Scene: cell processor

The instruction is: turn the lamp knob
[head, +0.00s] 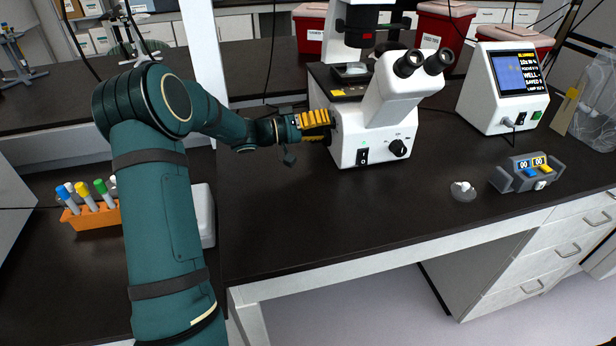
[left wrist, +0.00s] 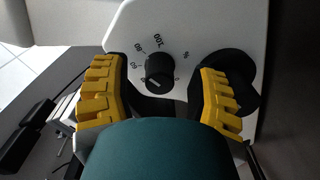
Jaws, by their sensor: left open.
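The white microscope (head: 375,135) stands on the dark bench. In the left wrist view, a small black knob (left wrist: 158,70) with printed numbers around it sits on its white side panel. My left gripper (head: 324,128) is level and at the left side of the microscope base. Its yellow-padded fingers are open, one on each side of the knob, with gaps showing between them and it. A larger black round knob (left wrist: 240,78) lies partly behind the right finger. In the head view the gripper hides the numbered knob. Another black knob (head: 398,148) is on the base's front face. My right gripper is not in view.
A monitor unit (head: 503,87), a grey counter device (head: 527,172) and a small clear dish (head: 463,191) stand to the right. An orange tube rack (head: 92,217) is at left. The bench front is clear.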

